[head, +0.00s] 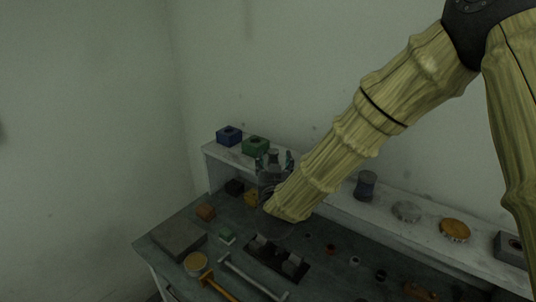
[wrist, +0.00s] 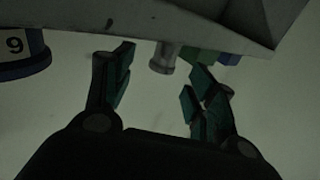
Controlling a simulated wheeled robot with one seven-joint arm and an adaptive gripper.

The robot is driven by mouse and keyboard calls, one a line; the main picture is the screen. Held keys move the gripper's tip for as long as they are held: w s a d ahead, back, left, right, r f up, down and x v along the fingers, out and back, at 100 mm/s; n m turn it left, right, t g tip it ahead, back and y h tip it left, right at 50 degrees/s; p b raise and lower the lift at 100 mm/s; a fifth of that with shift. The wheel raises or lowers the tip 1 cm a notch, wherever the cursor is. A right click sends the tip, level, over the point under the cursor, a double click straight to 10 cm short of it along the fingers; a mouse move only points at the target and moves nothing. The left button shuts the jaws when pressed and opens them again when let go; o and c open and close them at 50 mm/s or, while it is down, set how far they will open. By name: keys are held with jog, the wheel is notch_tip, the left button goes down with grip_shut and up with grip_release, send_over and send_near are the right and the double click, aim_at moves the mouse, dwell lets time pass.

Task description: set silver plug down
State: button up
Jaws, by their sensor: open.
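The silver plug (wrist: 163,58) shows as a small grey cylinder in the wrist view, between and just beyond my finger tips. It appears to stand on the shelf edge, which is upside down in this view. In the head view a grey shape, probably the plug (head: 273,157), shows between the green-padded fingers. My gripper (head: 274,162) is at the shelf, to the right of the green block. My gripper (wrist: 160,76) is open in the wrist view, with a visible gap beside the plug. Whether a finger touches the plug is hard to tell in the dim light.
On the shelf (head: 330,207) are a blue block (head: 229,135), a green block (head: 255,146), a dark blue spool (head: 366,185), a grey disc (head: 406,211) and an orange disc (head: 454,230). The bench below holds several blocks, a dark fixture (head: 277,258) and hammer-like tools.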

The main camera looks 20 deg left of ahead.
aim_at(274, 155)
jog(key=shift+w+r, duration=0.1)
jog(key=shift+w, duration=0.25)
jog(key=shift+a+p+x, duration=0.2)
jog(key=shift+p+x, duration=1.3)
jog(key=shift+x, duration=0.85)
grip_shut()
